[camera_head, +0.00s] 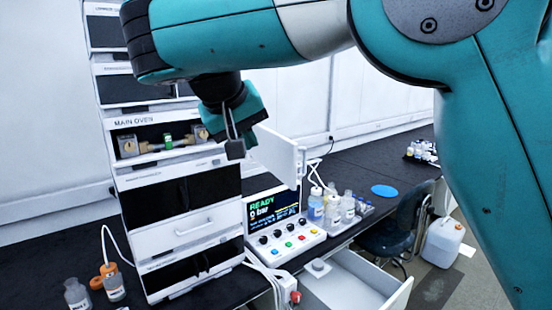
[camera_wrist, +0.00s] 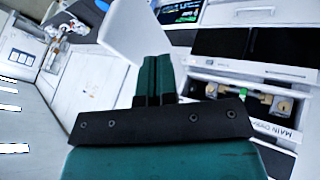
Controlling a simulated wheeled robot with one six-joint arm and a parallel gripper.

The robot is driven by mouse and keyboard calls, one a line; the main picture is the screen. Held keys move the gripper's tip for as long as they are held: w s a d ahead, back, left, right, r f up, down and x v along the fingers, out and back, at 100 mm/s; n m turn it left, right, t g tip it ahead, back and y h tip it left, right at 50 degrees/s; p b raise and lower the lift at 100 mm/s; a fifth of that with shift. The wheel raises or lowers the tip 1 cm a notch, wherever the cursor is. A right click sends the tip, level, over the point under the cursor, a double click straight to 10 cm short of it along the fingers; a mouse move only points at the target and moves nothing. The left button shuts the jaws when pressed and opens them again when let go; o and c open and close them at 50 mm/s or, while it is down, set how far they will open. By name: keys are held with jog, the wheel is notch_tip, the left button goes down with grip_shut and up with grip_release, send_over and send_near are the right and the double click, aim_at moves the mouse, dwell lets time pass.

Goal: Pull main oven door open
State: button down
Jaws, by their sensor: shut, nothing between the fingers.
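The main oven (camera_head: 135,121) is the labelled bay in the middle of the white stack, and its interior shows, with brass-coloured fittings and a green part inside. A white panel (camera_head: 275,155), which looks like its door, stands swung outward at the right of the bay. It also shows in the wrist view (camera_wrist: 140,35), beyond the fingers. My gripper (camera_head: 235,149) is shut and empty in front of the bay's right side, just left of the panel. Its closed fingers show in the wrist view (camera_wrist: 154,78). I cannot tell whether they touch the panel.
A drawer (camera_head: 350,290) stands pulled out at the lower right. A control box with a READY screen (camera_head: 270,207) and several bottles (camera_head: 332,205) are on the black bench right of the stack. Bottles (camera_head: 77,293) stand at the lower left. A chair (camera_head: 395,225) is at the right.

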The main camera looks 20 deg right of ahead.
aim_at(283, 168)
jog(key=shift+w+d+f, duration=0.55)
jog(key=shift+d+f, duration=0.4)
jog(key=shift+d, duration=0.25)
jog(key=shift+w+d+f, duration=0.6)
jog(key=shift+d+f, duration=0.3)
jog(key=shift+d, duration=0.25)
jog(key=shift+w+d+f, duration=0.55)
jog(key=shift+d+f, duration=0.4)
jog(key=shift+d, duration=0.25)
